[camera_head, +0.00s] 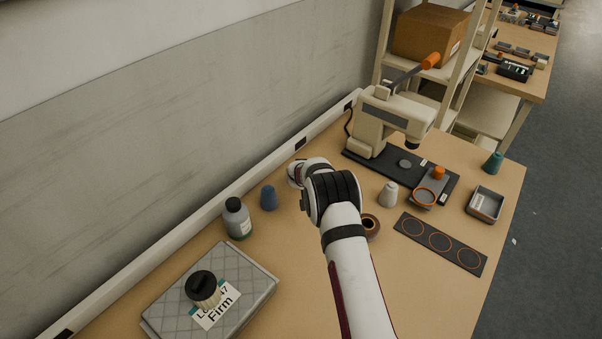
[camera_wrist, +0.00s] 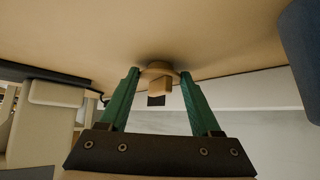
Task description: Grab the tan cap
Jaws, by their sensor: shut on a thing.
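The tan cap (camera_wrist: 160,70) shows in the wrist view between the two green fingers of my gripper (camera_wrist: 160,75), against the tan table surface. It is a small round piece with a block-like part. My gripper is shut on it, with a finger on each side. In the head view my wrist and forearm hide the fingers and the cap, near the middle of the table.
A blue cone (camera_head: 269,198) and a grey bottle (camera_head: 236,218) stand left of my wrist. A pale cone (camera_head: 388,194) and a brown ring-shaped piece (camera_head: 371,227) are close on the right. The cream machine (camera_head: 393,115) stands behind. A quilted pad (camera_head: 255,270) lies front left.

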